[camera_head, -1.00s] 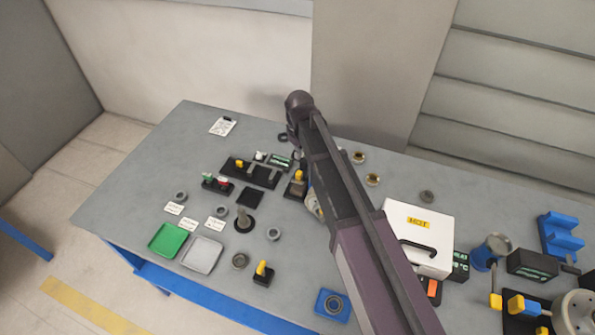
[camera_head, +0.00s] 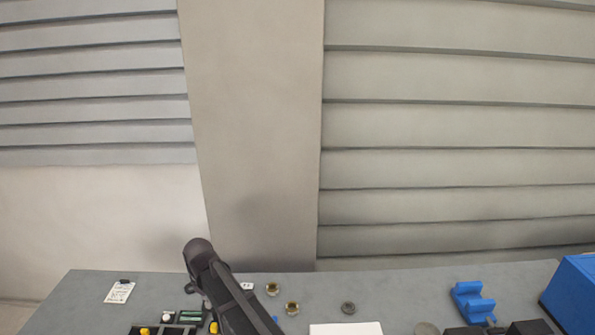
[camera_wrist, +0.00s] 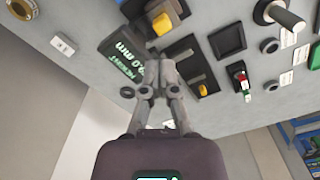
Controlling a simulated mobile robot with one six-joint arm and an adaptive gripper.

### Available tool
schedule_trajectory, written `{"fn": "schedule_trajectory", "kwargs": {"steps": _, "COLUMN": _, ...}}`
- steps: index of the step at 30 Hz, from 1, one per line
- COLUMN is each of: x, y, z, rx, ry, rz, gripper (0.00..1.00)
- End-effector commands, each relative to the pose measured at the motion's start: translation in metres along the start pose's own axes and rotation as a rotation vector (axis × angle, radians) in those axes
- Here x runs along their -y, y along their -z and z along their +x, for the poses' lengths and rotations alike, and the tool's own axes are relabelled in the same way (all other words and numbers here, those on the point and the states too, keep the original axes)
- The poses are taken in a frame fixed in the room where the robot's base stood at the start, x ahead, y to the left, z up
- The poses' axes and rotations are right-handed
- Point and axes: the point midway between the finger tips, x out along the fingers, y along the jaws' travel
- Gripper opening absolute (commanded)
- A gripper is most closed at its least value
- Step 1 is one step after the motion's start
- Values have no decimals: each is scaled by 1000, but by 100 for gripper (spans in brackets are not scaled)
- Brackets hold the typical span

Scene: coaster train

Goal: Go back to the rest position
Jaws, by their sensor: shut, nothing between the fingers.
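My gripper (camera_wrist: 157,92) shows in the wrist view with its fingers together and nothing between them. It is above the table, close over a dark display box (camera_wrist: 128,62) with green lettering. In the head view my arm reaches up from the bottom edge, and its far end stands over the back of the grey table (camera_head: 380,290). The fingers are hidden in that view.
Two brass rings (camera_head: 292,308), a dark grey ring (camera_head: 348,308), a blue cradle (camera_head: 472,302) and a blue bin (camera_head: 575,295) stand on the table. A white case (camera_head: 345,328) is cut off below. Shuttered walls rise behind the table.

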Motion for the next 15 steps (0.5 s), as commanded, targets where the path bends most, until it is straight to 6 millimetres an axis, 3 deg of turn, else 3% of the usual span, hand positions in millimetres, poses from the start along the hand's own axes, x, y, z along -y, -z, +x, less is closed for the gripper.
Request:
{"fn": "schedule_trajectory", "kwargs": {"steps": 8, "x": -36, "y": -46, "z": 8, "rx": 0, "ry": 0, "rz": 113, "gripper": 0}}
{"fn": "schedule_trajectory", "kwargs": {"steps": 15, "x": -82, "y": -116, "z": 18, "rx": 0, "ry": 0, "rz": 289, "gripper": 0}}
